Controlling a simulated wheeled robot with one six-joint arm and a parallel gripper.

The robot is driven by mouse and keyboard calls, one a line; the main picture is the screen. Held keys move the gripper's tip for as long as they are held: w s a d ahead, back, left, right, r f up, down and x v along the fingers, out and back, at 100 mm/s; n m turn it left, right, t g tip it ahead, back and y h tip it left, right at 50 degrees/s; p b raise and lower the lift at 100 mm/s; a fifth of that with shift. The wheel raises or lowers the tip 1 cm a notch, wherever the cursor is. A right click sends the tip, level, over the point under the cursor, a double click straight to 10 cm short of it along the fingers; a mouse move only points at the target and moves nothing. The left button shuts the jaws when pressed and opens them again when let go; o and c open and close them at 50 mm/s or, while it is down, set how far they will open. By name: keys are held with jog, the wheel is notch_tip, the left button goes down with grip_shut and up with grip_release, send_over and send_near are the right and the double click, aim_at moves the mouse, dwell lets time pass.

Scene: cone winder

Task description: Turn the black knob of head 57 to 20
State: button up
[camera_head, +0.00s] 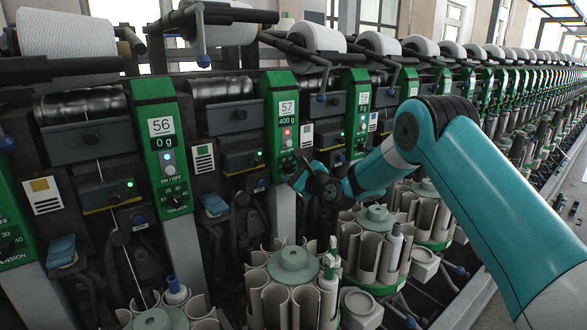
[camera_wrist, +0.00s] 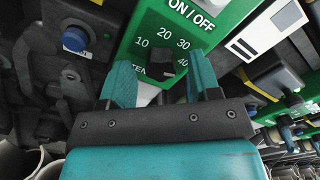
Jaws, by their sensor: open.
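Head 57's green panel (camera_head: 284,115) shows "57" and "400 g" in the head view. Its black knob (camera_wrist: 180,68) sits below ON/OFF in the wrist view, among the printed marks 10, 20, 30 and 40. The dial (camera_head: 288,168) is small and partly covered by my gripper in the head view. In the head view my gripper (camera_head: 308,178) is in front of the panel's lower end. The knob's pointer direction is unclear.
Head 56's panel (camera_head: 161,140) stands to the left and head 58's panel (camera_head: 357,110) to the right. A blue button (camera_wrist: 75,39) on a dark box is left of the panel in the wrist view. Bobbin holders (camera_head: 292,265) stand below my gripper.

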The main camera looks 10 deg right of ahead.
jog(key=shift+w, duration=0.1)
jog(key=c, duration=0.9)
jog(key=shift+f+n+b, duration=0.1)
jog(key=shift+n+b, duration=0.3)
jog(key=shift+b, duration=0.05)
jog(key=n+b, duration=0.3)
jog(key=shift+f+n, duration=0.15)
jog(key=shift+n, duration=0.25)
jog(key=n+b, duration=0.5)
jog(key=shift+f, duration=0.1)
jog(key=n+b, duration=0.5)
jog(key=shift+n, duration=0.4)
jog(key=n+b, duration=0.4)
jog(key=shift+n, duration=0.3)
